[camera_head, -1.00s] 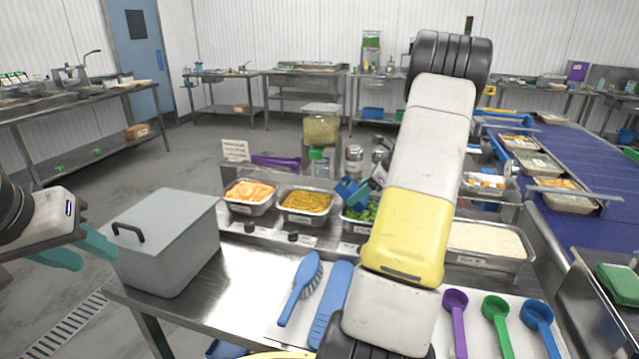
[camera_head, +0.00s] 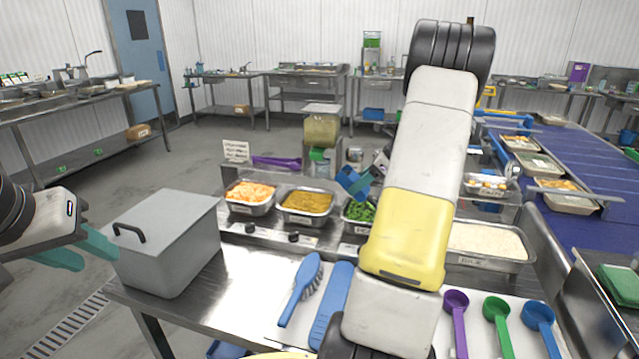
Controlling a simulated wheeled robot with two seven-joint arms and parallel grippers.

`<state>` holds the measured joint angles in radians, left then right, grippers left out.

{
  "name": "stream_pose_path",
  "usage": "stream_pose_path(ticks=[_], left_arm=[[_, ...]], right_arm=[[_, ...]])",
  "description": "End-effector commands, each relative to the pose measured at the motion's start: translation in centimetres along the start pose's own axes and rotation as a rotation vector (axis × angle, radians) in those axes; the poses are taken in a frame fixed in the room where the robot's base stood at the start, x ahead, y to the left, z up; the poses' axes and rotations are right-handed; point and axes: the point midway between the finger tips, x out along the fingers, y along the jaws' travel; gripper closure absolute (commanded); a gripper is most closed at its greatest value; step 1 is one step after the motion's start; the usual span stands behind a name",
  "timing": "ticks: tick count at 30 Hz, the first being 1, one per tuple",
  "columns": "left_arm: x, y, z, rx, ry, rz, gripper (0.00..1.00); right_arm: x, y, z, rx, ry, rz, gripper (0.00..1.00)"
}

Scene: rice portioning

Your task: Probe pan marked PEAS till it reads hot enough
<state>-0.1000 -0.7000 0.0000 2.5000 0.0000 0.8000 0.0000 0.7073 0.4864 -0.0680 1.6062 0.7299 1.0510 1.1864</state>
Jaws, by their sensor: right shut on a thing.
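The pan of green peas (camera_head: 358,211) sits in the row of metal pans, partly hidden behind my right arm. Its label is too small to read. My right gripper (camera_head: 362,180) is mostly hidden behind my own arm. It is shut on a blue thing (camera_head: 350,184), which shows just above the peas pan. I cannot tell whether this is the probe, and no tip or reading is visible. My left gripper (camera_head: 82,248) is open and empty, with its teal fingers beside the grey lidded box (camera_head: 170,245).
Pans of orange food (camera_head: 250,209) and yellow food (camera_head: 305,217) stand left of the peas. A rice pan (camera_head: 490,256) is on the right. A blue brush (camera_head: 301,290) and purple, green and blue scoops (camera_head: 497,312) lie in front. The conveyor (camera_head: 580,165) runs at the right.

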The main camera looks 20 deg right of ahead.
Motion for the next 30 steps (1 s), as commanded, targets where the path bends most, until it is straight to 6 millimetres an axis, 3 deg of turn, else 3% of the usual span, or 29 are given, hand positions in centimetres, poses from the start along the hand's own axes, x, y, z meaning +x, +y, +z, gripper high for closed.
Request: stream_pose_path(ticks=[15,30], left_arm=[[0.0,0.0,0.0,0.0,0.0,0.0,0.64],[0.0,0.0,0.0,0.0,0.0,0.0,0.64]], right_arm=[[-3.9,0.0,3.3,-0.001,0.0,-0.001,0.9],[-4.2,0.0,3.5,0.001,0.0,0.0,0.9]])
